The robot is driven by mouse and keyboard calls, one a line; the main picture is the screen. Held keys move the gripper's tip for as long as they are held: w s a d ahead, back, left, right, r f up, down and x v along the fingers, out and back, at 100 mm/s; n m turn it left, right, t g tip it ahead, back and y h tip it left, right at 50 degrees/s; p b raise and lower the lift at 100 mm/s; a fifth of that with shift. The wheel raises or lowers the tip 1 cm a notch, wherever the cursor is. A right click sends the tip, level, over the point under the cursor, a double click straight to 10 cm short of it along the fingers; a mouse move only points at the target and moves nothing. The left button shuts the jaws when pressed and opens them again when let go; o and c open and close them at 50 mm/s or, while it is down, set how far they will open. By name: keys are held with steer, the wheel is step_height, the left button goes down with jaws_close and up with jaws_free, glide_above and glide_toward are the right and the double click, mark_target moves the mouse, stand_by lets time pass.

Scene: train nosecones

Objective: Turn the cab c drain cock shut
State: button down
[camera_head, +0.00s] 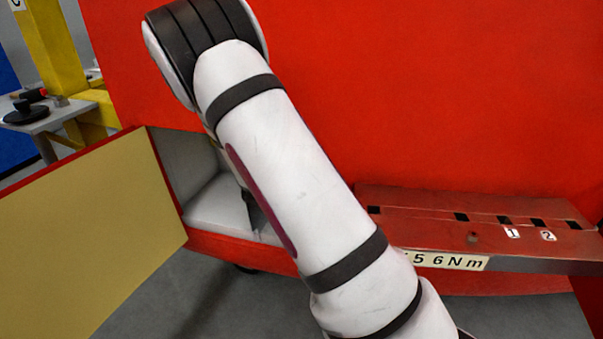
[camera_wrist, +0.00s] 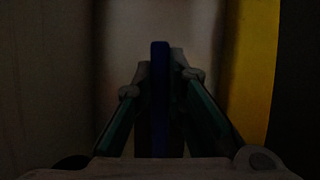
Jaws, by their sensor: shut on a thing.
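In the dark wrist view my gripper (camera_wrist: 160,70) is shut on a narrow blue bar (camera_wrist: 160,100), which stands upright in the picture between the two fingers. It looks like the handle of the drain cock. The cock's body and any label on it cannot be made out. In the head view my arm reaches into an open compartment (camera_head: 205,195) low in the red cab front (camera_head: 420,90). The arm covers most of the opening, and the blue bar does not show there.
A hinged door (camera_head: 85,235) with a tan inner face stands open left of the compartment. A red slotted rack (camera_head: 430,215) with number tags and a torque label juts out at right. A yellow strip (camera_wrist: 250,65) runs close right of my gripper. A grey table (camera_head: 45,118) stands far left.

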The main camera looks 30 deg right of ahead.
steer(key=shift+w+a, duration=0.2)
stand_by(0.5)
steer(key=c, duration=1.6)
jaws_free()
steer(key=shift+m, duration=0.3)
steer(key=v, duration=1.2)
steer(key=shift+s, duration=0.2)
steer(key=shift+d, duration=0.15)
